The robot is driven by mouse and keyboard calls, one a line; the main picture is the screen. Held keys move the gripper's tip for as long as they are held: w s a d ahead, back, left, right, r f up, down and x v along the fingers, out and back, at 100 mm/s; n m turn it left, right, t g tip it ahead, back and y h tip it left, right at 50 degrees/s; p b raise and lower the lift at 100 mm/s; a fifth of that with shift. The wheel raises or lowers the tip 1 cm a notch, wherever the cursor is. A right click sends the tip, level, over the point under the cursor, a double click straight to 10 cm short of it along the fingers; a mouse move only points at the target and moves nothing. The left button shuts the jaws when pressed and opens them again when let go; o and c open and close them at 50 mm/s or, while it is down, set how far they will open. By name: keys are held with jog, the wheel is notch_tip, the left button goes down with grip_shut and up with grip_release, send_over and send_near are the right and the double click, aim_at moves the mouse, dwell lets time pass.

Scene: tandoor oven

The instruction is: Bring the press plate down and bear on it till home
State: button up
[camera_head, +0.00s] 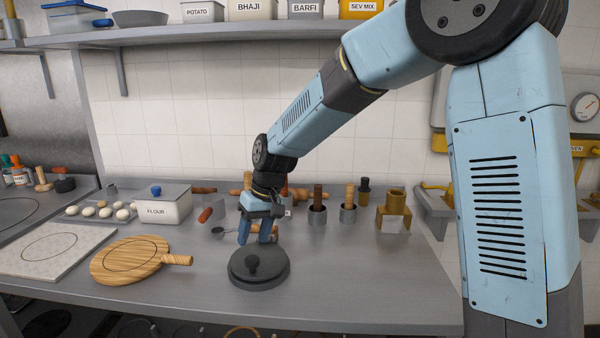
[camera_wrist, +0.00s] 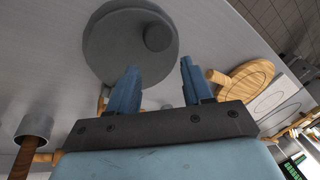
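The press (camera_head: 258,282) is a dark grey, round, flat thing on the front middle of the steel counter. Its press plate (camera_head: 274,264) lies on top, looks about level and has a black knob (camera_head: 252,262) standing on it. The plate also shows at the top of the wrist view (camera_wrist: 110,45), with its knob (camera_wrist: 158,37) to the right. My gripper (camera_head: 256,241) points down just behind and above the plate. In the wrist view its two blue fingers (camera_wrist: 160,66) are spread with nothing between them. I cannot tell whether the fingertips touch the plate.
A round wooden board (camera_head: 115,262) and a marble slab (camera_head: 40,250) lie left. A flour box (camera_head: 160,209) stands behind them. Metal cups with wooden-handled tools (camera_head: 318,214) and a brass stand (camera_head: 396,205) are behind right. The counter right of the press is clear.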

jog(key=shift+o, duration=1.1)
jog(key=v, duration=1.3)
jog(key=shift+r, duration=0.35)
jog(key=shift+d, duration=0.15)
dwell(0.4)
